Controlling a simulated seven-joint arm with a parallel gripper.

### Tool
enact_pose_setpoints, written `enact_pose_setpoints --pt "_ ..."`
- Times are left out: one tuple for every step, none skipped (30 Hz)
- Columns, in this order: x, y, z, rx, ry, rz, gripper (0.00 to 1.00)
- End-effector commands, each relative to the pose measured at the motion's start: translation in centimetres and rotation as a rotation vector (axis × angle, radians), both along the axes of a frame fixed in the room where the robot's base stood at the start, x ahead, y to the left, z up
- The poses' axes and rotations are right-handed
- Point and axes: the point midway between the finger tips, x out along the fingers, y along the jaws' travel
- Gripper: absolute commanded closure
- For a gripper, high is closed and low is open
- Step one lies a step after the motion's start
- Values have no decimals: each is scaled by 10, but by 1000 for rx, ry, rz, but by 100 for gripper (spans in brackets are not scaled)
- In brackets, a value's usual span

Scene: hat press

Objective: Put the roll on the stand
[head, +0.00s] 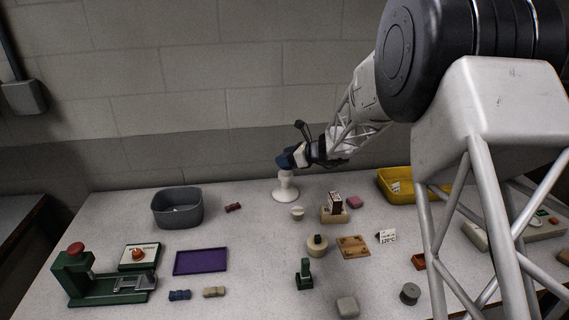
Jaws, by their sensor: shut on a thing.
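My gripper (286,162), with dark blue fingers, is at the back middle of the table, directly above the white stand (285,195). The stand has a wide round base and stands upright. My gripper is shut on a small pale piece, which I take for the roll (287,174); it shows just below the fingers, at the top of the stand. The fingers hide its upper part. I cannot tell whether the roll touches the stand or is around its post.
A small cream cup-like piece (297,212) and a wooden holder (334,215) stand close to the right of the stand. A grey bin (178,207) is at left, a yellow tray (398,193) at right. A purple tray (201,261) and green press (98,285) are at front left.

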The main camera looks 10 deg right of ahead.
Motion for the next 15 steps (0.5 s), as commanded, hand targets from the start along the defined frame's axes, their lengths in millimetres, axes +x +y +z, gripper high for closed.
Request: enact_pose_setpoints --pt "7 0 -1 0 0 0 67" --pt "11 0 -1 0 0 0 67" --pt "14 1 -2 0 0 0 67" --pt "17 1 -2 0 0 0 67" --pt "19 1 -2 0 0 0 67" --pt "22 1 -2 0 0 0 67" --pt "23 1 -2 0 0 0 67" --pt "24 1 -3 0 0 0 67" --pt "25 1 -3 0 0 1 67" --pt "25 1 -3 0 0 0 67" --pt "26 1 -3 0 0 0 67" --pt "26 1 -3 0 0 0 67" --pt "26 1 -3 0 0 0 67" --pt "26 1 -3 0 0 0 67" --pt "26 1 -2 0 0 0 67"
